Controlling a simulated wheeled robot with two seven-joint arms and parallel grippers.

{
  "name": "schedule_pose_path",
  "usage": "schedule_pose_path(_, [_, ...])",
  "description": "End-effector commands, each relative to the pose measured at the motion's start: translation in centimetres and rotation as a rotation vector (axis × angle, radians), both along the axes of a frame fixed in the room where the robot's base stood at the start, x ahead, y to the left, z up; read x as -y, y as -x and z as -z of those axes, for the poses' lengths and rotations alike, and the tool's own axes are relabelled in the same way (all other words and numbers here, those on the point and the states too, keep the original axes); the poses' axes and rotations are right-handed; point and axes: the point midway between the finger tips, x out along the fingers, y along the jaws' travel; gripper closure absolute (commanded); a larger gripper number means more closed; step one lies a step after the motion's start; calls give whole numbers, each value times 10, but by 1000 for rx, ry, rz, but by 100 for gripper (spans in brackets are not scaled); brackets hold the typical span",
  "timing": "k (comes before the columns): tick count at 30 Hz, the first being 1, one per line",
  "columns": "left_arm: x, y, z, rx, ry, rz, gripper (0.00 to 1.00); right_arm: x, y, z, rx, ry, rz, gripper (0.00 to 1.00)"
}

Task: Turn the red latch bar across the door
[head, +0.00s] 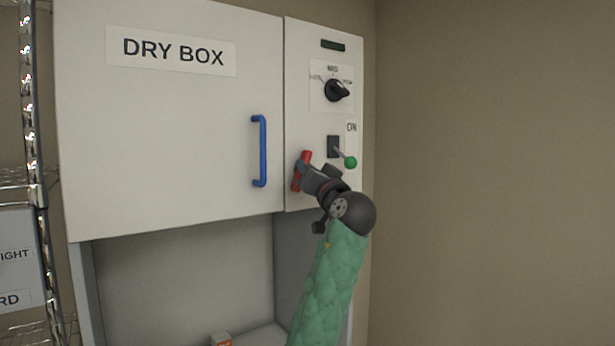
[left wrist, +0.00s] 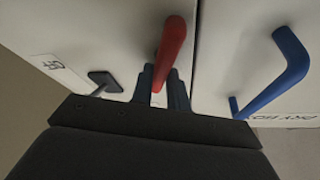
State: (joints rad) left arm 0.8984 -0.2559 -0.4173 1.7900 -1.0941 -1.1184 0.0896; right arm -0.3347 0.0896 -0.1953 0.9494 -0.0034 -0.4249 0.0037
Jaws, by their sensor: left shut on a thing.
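The red latch bar (head: 306,156) sits on the narrow control panel, just right of the door's edge. It stands near upright with a slight tilt and does not lie across the door (head: 190,120). My left gripper (head: 302,172) is shut on the latch bar, coming from the lower right and hiding part of it. In the left wrist view the two fingers (left wrist: 161,85) are on either side of the red bar (left wrist: 172,42). The door is flush with the panel and carries a blue handle (head: 262,150), also seen in the left wrist view (left wrist: 285,72).
A green-knobbed lever (head: 350,162) is close above my left wrist. A black rotary knob (head: 337,90) is higher on the panel. An open bay (head: 180,290) lies below the door. A wire rack (head: 35,140) stands at left; bare wall is at right.

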Motion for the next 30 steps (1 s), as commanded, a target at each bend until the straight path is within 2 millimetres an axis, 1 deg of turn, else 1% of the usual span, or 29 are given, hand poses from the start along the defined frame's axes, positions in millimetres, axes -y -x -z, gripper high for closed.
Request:
schedule_pose_path(3, [1, 0, 0, -65, -88, 3, 100, -1, -4, -1, 3, -1, 0, 64])
schedule_pose_path(6, [2, 0, -1, -120, -165, 2, 100, 0, -2, -2, 2, 0, 0, 64])
schedule_pose_path(14, [3, -1, -1, -266, -366, 2, 100, 4, 16, 0, -12, 3, 0, 64])
schedule_pose_path(16, [3, -1, -2, -305, -419, 3, 100, 5, 24, 0, -16, 3, 0, 64])
schedule_pose_path(19, [3, -2, -1, -361, -498, 1, 100, 7, 42, 5, -32, 4, 0, 64])
schedule_pose_path(30, [4, -2, 0, -554, -766, 1, 100, 19, 97, 7, -66, 10, 0, 64])
